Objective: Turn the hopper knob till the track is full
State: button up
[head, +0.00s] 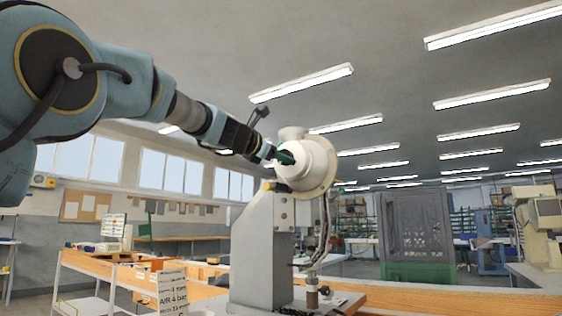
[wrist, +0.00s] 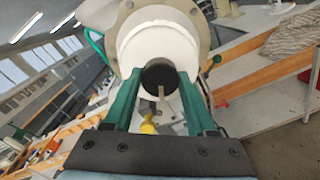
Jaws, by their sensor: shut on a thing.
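The white round hopper (head: 312,162) sits on top of the grey eyelet press (head: 263,240). It also shows in the wrist view (wrist: 158,42), with a beige flange behind it. A black knob (wrist: 160,76) with a pale mark sticks out of the hopper's face. My gripper (head: 282,158) reaches the hopper from the left. In the wrist view my gripper (wrist: 160,88) has its green fingers on either side of the knob, shut on it. The track (head: 323,240) runs down from the hopper at the right of the press; how full it is cannot be told.
A printed sign (head: 172,290) stands on the bench in front of the press. A small vertical brown-tipped part (head: 312,291) stands at the press's lower right. A wooden-edged bench (head: 420,298) extends right. The air left of the press is clear apart from my arm.

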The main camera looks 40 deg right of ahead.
jog(key=m+b, duration=0.2)
jog(key=m, duration=0.3)
jog(key=shift+f+m, duration=0.15)
jog(key=shift+m, duration=0.15)
dwell(0.5)
jog(key=o, duration=1.4)
jog(key=b+v, duration=0.3)
jog(key=v, duration=0.7)
jog(key=shift+s+a, duration=0.2)
jog(key=shift+a, duration=0.2)
